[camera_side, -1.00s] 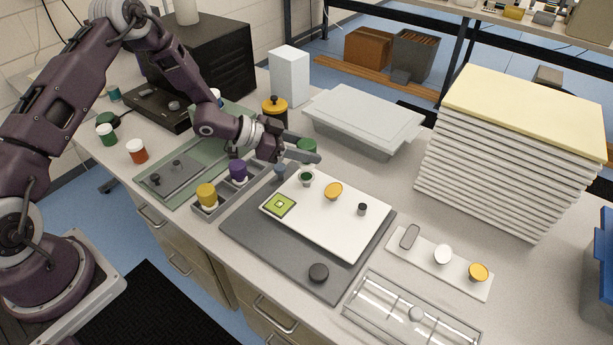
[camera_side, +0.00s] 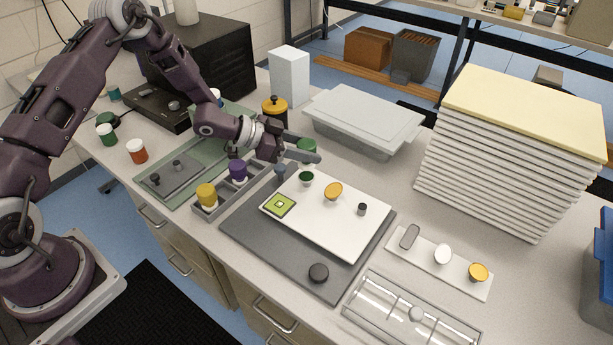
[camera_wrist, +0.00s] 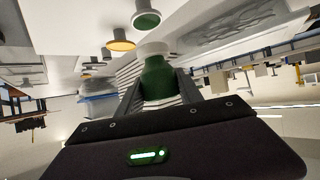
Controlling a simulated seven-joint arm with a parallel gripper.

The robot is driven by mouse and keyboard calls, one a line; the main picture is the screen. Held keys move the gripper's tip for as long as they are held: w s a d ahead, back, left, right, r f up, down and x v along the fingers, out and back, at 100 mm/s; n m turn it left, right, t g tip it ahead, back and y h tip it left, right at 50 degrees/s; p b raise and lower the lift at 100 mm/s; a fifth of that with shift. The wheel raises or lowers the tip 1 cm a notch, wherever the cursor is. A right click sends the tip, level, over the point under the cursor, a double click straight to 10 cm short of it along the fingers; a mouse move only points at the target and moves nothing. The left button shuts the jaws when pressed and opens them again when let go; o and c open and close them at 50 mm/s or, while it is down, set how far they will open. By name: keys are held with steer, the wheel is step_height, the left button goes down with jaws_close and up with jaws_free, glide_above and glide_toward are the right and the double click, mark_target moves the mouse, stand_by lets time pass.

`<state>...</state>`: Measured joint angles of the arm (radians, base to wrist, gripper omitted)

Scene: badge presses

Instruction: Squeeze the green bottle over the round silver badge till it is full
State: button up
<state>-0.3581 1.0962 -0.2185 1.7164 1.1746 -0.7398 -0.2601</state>
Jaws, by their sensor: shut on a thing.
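My gripper (camera_side: 305,151) is shut on the green bottle (camera_side: 307,145), which is held tipped above the white board, with its pale nozzle end toward the round silver badge (camera_side: 306,179). In the wrist view the bottle (camera_wrist: 158,80) sits between both fingers, and the badge (camera_wrist: 147,18) shows just beyond the nozzle. The badge stands on the board, and green covers nearly all of its face inside a thin silver rim. The nozzle's exact gap to the badge is hard to tell.
On the white board (camera_side: 335,232) are a green square badge (camera_side: 279,205), a yellow round badge (camera_side: 333,190) and a small dark-topped piece (camera_side: 361,209). A tray with yellow (camera_side: 206,194) and purple (camera_side: 238,170) bottles stands at left. A lidded grey bin (camera_side: 365,115) is behind.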

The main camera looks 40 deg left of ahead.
steer(key=shift+r, duration=3.05)
